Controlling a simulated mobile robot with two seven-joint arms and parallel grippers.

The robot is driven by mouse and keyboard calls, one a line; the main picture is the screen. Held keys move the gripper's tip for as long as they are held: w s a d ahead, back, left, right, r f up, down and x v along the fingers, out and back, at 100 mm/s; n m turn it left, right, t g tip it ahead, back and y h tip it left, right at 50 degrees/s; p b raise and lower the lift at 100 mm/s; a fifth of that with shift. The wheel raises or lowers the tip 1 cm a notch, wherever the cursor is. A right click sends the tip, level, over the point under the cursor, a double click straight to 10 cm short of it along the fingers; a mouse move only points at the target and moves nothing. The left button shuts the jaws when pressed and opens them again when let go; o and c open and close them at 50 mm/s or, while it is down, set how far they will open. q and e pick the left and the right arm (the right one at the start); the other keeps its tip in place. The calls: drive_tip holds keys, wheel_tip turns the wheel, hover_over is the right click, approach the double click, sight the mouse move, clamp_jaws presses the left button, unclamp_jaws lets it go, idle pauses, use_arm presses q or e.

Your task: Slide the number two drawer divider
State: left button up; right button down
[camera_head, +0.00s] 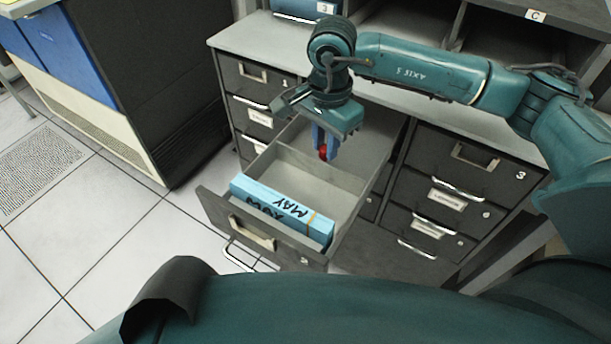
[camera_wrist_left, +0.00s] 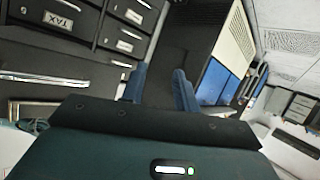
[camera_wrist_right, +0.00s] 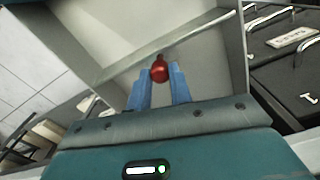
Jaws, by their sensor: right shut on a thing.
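The number two drawer (camera_head: 222,210) is pulled out, and its grey front faces me. Inside it a pale grey divider (camera_head: 318,176) stands across the drawer, with a small red knob (camera_head: 323,153) at its top. My right gripper (camera_head: 323,146) reaches down from above with its blue fingers closed around the knob. The right wrist view shows the red knob (camera_wrist_right: 159,69) between the fingertips, with the divider edge (camera_wrist_right: 200,32) behind. My left gripper (camera_wrist_left: 158,85) is empty with its fingers apart, facing the cabinets, and is out of the head view.
Closed drawers stand right (camera_head: 470,165) and left. A dark machine with blue panels (camera_head: 60,50) is at the left. The tiled floor is clear.

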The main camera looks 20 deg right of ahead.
drive_tip(key=shift+w+d, duration=0.7)
drive_tip(key=shift+d, duration=0.2)
drive_tip(key=c, duration=1.3)
unclamp_jaws()
drive_tip(key=shift+o, duration=0.2)
wheel_tip(320, 180, up, 13)
drive_tip(key=shift+r, duration=0.1)
